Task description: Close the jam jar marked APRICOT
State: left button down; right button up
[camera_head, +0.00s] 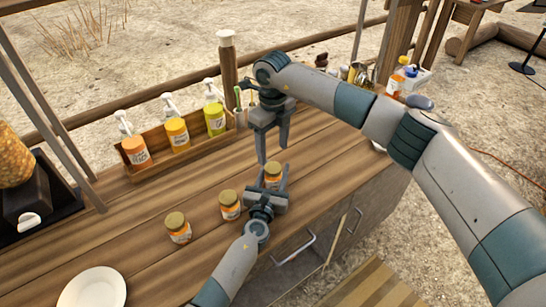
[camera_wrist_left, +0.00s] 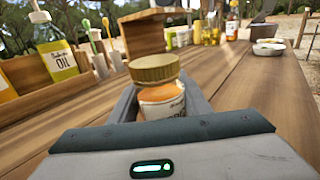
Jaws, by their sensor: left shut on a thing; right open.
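My left gripper (camera_head: 273,181) is shut on a jar (camera_head: 272,182) standing at the right end of a row of three on the wooden counter. In the left wrist view this jar (camera_wrist_left: 163,104) has orange contents, a pale label only partly in sight, and a gold lid (camera_wrist_left: 153,68) resting on top. The lid looks slightly tilted; I cannot tell if it is screwed down. My right gripper (camera_head: 273,148) is open, pointing down just above this jar. Two similar gold-lidded jars, a middle one (camera_head: 229,205) and a left one (camera_head: 178,229), stand apart. Their labels are too small to read.
A wooden rack (camera_head: 190,155) with several pump bottles stands along the back edge. A white plate (camera_head: 92,288) lies at the front left. A dispenser (camera_head: 25,185) stands at the far left. More bottles (camera_head: 398,78) stand at the far right end. The counter between plate and rack is clear.

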jog(key=shift+r, duration=2.8)
pick_arm(q)
jog(key=c, duration=0.9)
grip_release()
jog(key=shift+s, duration=0.15)
jog(key=shift+s+a, duration=0.1)
jog(key=shift+s, duration=0.4)
jog(key=v, duration=1.4)
jog(key=shift+s+f, duration=0.1)
jog(key=shift+s, duration=0.2)
jog(key=shift+v, duration=0.8)
